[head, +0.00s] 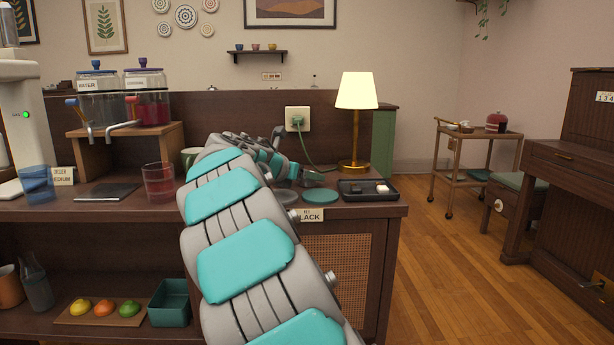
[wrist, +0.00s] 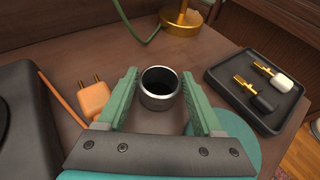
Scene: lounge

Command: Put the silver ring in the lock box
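In the wrist view, a short cylinder with a silver rim and a dark inside (wrist: 159,91), seemingly the silver ring, stands upright on the wooden counter. My gripper (wrist: 160,95) is open, with one green finger on each side of it. Narrow gaps show between the fingers and the ring, so I see no firm grip. In the head view my gripper (head: 312,178) is over the counter's right part, and the ring cannot be made out there. I cannot identify a lock box in either view.
A black tray (wrist: 213,78) with two gold-pronged pieces lies right of the ring. An orange plug (wrist: 93,99) lies to the left. The lamp (head: 355,167) and its green cord stand behind. A teal disc (wrist: 240,145) lies near the right finger. Open floor (head: 440,270) lies right.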

